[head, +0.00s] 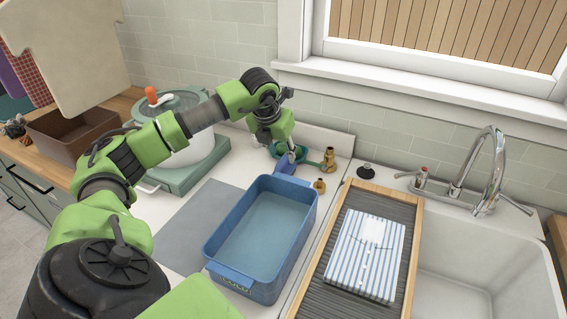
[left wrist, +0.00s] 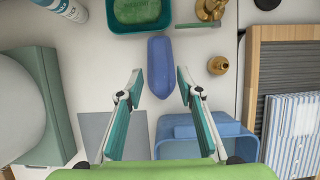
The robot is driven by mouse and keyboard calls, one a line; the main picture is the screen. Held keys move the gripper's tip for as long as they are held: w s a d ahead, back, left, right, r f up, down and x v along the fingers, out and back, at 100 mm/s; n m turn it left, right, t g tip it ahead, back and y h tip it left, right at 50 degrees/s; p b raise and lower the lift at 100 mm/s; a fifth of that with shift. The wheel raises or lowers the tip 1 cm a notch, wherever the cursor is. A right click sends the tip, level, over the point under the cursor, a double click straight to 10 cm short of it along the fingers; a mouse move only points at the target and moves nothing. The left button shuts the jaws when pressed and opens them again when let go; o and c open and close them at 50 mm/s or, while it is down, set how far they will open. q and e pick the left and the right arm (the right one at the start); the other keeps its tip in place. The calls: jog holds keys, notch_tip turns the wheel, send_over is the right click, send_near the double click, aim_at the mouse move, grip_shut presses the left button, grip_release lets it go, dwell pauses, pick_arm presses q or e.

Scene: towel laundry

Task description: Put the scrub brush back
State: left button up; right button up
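A blue, long object that looks like the scrub brush (left wrist: 160,66) lies on the white counter, just beyond the blue basin's far end; no bristles show. In the head view the brush (head: 285,164) is partly hidden by my left gripper (head: 291,150). In the left wrist view my left gripper (left wrist: 160,84) is open, with one finger on each side of the brush's near part and gaps to both. A teal dish (left wrist: 111,20) holding a green block (left wrist: 137,10) sits just past the brush's far end. My right gripper is not in view.
The blue basin (head: 212,245) stands in front, with a grey mat (head: 190,228) to its left. Brass fittings (head: 320,185) stand right of the brush. A white pot (head: 203,150) is at left. A striped folded cloth (head: 365,255) lies on the washboard (head: 330,262) beside the sink.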

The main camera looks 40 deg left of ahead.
pick_arm(q)
jog(key=b+v, duration=0.1)
jog(key=v, duration=0.6)
jog(key=shift+s+f, duration=0.1)
dwell(0.4)
